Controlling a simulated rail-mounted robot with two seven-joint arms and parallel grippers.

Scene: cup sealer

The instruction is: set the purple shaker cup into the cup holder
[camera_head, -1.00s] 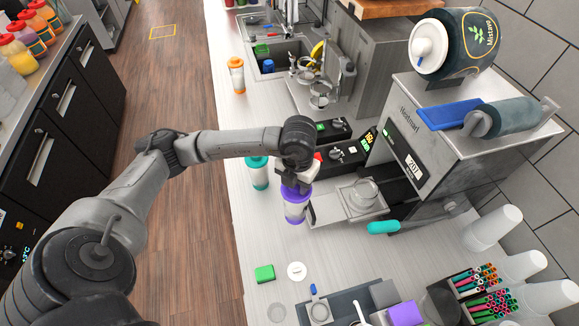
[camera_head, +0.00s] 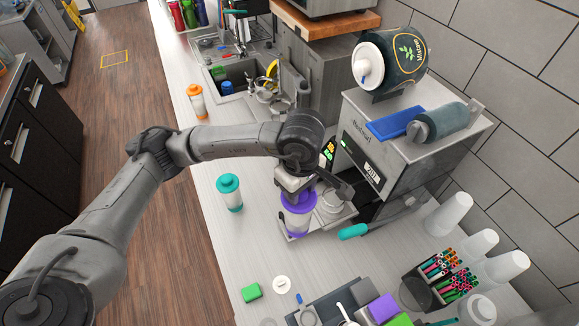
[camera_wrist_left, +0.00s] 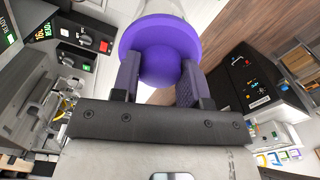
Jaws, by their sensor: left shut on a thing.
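The purple shaker cup (camera_head: 298,222) has a clear body and a purple lid. It is upright in the head view, at the left part of the sealer's pulled-out metal tray. My left gripper (camera_head: 298,193) is shut on its purple lid from above. In the left wrist view the purple lid (camera_wrist_left: 160,50) sits between the two fingers of the left gripper (camera_wrist_left: 160,80). The cup holder (camera_head: 333,203) is on the tray, just right of the cup and partly hidden by my gripper. I cannot tell whether the cup touches the tray. My right gripper is not in view.
The cup sealer (camera_head: 400,150) stands behind the tray, its teal handle (camera_head: 354,231) sticking out. A teal-lidded shaker (camera_head: 230,193) stands left on the counter, and an orange-lidded one (camera_head: 197,101) farther back. A green sponge (camera_head: 251,292) lies in front.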

